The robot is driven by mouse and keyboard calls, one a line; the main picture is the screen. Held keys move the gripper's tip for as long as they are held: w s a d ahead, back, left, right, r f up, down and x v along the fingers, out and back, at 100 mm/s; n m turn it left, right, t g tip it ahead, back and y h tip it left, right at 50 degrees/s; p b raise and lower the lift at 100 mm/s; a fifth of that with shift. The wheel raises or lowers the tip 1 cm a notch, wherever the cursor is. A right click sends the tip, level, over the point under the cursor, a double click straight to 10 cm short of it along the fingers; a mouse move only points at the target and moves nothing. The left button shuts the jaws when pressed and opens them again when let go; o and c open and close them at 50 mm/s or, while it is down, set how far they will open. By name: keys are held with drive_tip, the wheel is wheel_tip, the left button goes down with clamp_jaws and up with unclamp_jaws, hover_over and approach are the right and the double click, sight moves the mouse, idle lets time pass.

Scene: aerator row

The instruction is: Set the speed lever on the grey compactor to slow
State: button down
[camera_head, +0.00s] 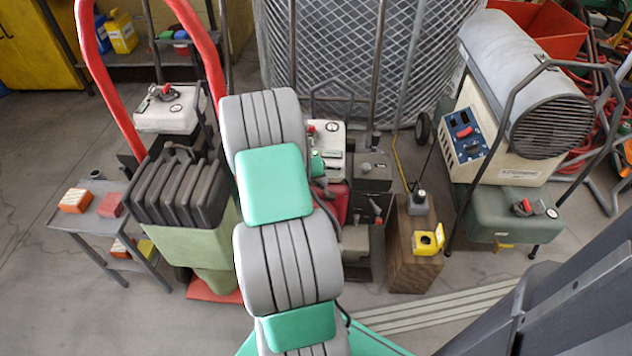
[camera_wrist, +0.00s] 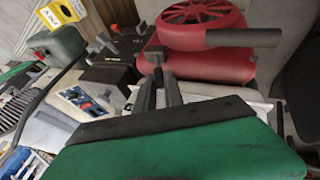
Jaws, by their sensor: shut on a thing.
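In the wrist view my gripper (camera_wrist: 157,58) has its dark fingers close together, at the left edge of a red engine (camera_wrist: 210,70) with a round, ribbed cover. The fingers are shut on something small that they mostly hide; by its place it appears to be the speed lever. Its setting cannot be read. In the head view the red engine (camera_head: 337,202) shows partly, right of my arm. The grey body (camera_head: 355,241) below it seems to be the compactor's. My arm hides the gripper's tips and much of the machine there.
A wooden block (camera_head: 408,262) with a yellow box (camera_head: 428,241) stands right of the machine. A large heater (camera_head: 525,85) stands farther right, a black ribbed case (camera_head: 175,190) to the left. A small grey cart (camera_head: 92,222) is at far left. Front floor looks clear.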

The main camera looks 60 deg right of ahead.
drive_tip(key=shift+s, duration=0.1)
drive_tip(key=c, duration=1.4)
unclamp_jaws()
drive_tip(key=shift+c, duration=0.2)
drive_tip(key=p+v, duration=0.2)
drive_tip(key=v, duration=0.5)
drive_tip(key=shift+a+r, duration=0.2)
drive_tip(key=shift+r, duration=0.1)
